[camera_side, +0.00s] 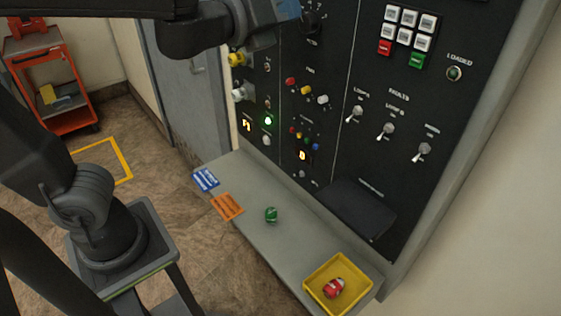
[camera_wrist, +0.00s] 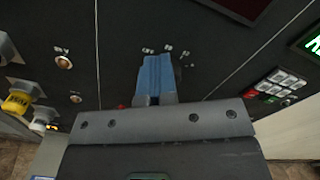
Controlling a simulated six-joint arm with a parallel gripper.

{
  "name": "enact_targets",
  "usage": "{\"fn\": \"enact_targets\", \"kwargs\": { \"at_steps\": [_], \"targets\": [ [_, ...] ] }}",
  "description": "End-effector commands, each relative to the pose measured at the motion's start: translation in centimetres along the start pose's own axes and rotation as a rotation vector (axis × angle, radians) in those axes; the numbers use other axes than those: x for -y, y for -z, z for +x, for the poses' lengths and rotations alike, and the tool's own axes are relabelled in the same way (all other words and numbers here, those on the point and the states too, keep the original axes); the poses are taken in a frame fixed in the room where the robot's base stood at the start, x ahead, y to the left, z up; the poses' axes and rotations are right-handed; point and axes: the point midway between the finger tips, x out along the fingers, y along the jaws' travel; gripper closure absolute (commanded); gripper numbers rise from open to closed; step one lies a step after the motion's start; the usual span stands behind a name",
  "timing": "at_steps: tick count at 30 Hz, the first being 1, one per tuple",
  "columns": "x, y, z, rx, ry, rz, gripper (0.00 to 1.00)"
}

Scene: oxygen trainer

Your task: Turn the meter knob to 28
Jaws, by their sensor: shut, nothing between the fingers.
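A black round knob (camera_side: 311,20) with pale scale marks sits on the upper part of the dark panel; its label is too small to read, so I cannot confirm that it is the meter knob. My gripper (camera_side: 290,10), with blue fingers, is just left of this knob near the top edge. In the wrist view the blue fingers (camera_wrist: 155,78) are shut with nothing between them and point at the panel. Pale scale marks show around their tips; the knob itself is hidden there. Whether the fingers touch it I cannot tell.
Toggle switches (camera_side: 386,130), a button block (camera_side: 409,32) and coloured buttons (camera_side: 305,89) are on the panel (camera_side: 335,120). Yellow (camera_side: 237,59) and white fittings stick out at its left. The shelf (camera_side: 260,240) below holds a green item (camera_side: 271,214) and a yellow tray (camera_side: 312,289) containing a red item.

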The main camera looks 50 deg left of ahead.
Motion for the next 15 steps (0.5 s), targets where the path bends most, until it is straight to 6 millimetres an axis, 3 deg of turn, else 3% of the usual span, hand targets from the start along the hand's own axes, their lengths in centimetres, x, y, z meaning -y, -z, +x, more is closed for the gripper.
{"fn": "enact_targets", "kwargs": {
  "at_steps": [1,5,15],
  "targets": [
    [1.1,-0.5,0.6,-0.002,0.027,-0.003,1.0],
    [1.1,-0.7,0.1,-0.001,0.029,-0.003,1.0],
    [0.9,-0.8,-3.8,0.004,0.026,-0.005,1.0]
  ]
}}
